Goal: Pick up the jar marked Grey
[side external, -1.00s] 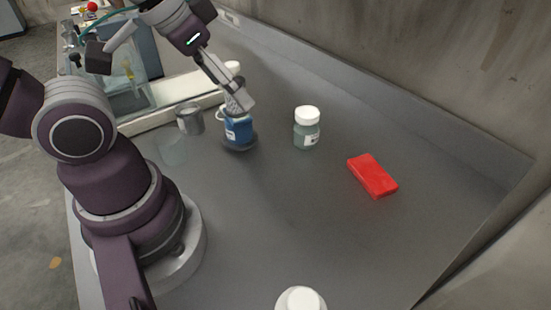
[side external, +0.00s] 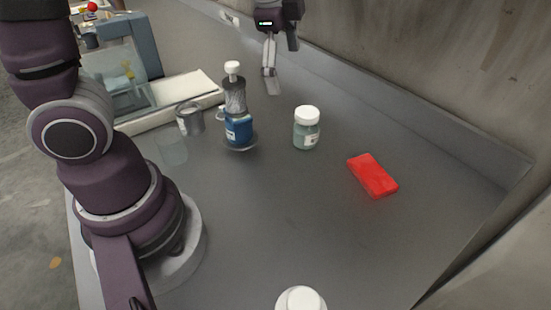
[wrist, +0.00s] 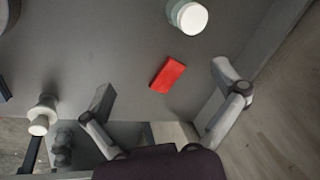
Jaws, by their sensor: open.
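A small jar (side external: 306,130) with a white lid, grey-green body and pale label stands upright mid-bench in the side view; I cannot read its label. Its lid and part of its side show at the top of the wrist view (wrist: 188,16). Another white-lidded jar (side external: 301,299) is cut off at the bottom of the side view; its label is hidden. My gripper (side external: 271,80) is raised near the back wall, apart from the jars, with nothing between its fingers. In the wrist view its fingers (wrist: 162,84) are spread wide.
A red block (side external: 372,176) lies right of the grey-green jar. A blue labelled jar (side external: 239,131) with a grey mesh-like piece and white top stands left of it, close to a grey metal cup (side external: 190,119) and a clear glass (side external: 172,149). The front middle bench is clear.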

